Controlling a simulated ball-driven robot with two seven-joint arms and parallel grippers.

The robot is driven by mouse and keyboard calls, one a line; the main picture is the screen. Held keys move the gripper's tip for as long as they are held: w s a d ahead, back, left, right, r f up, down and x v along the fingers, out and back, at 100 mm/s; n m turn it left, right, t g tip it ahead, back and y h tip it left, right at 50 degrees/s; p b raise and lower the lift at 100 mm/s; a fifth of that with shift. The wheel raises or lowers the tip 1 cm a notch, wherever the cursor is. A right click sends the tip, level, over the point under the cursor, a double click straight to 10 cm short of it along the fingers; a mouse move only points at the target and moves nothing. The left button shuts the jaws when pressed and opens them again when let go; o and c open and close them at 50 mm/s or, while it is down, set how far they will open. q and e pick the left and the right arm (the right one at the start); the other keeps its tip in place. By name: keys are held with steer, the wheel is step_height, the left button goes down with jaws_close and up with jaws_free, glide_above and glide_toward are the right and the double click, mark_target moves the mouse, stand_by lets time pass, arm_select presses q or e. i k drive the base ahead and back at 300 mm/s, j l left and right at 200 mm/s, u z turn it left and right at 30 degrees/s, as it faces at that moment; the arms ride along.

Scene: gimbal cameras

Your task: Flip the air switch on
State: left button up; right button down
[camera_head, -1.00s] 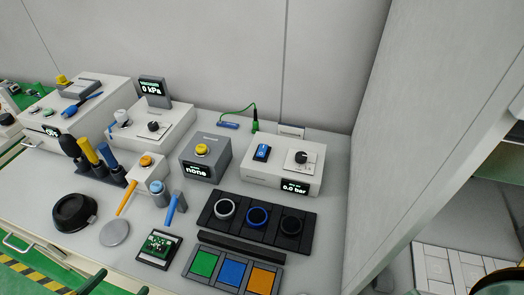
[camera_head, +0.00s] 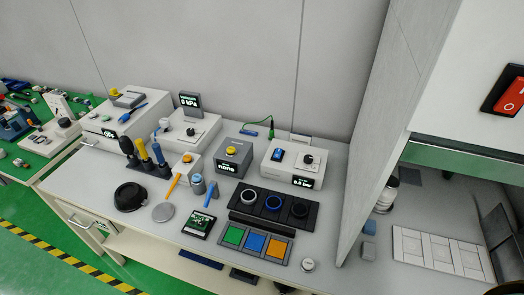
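The blue rocker switch (camera_head: 278,155) sits on the top left of a white box (camera_head: 268,172) on the bench. The box has a black knob (camera_head: 308,160) beside the switch and a small dark display (camera_head: 303,182) on its front that appears to read 0.0 bar. The rocker is too small to tell which side is pressed. Neither of my grippers can be made out in the head view.
A grey box with a yellow button (camera_head: 231,150) stands left of the white box. Black ring holders (camera_head: 274,204) and coloured tiles (camera_head: 255,243) lie in front. A tall grey partition (camera_head: 385,120) rises at right. A red switch (camera_head: 512,97) is on the panel beyond it.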

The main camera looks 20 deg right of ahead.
mark_target(278, 152)
steer(key=i+j, duration=0.15)
steer(key=j, duration=0.2)
steer(key=i+j, duration=0.15)
steer(key=j, duration=0.25)
steer(key=i+j, duration=0.15)
steer(key=j, duration=0.2)
steer(key=i+j, duration=0.15)
steer(key=j, duration=0.25)
steer(key=i+j, duration=0.15)
steer(key=j, duration=0.2)
steer(key=z, duration=1.35)
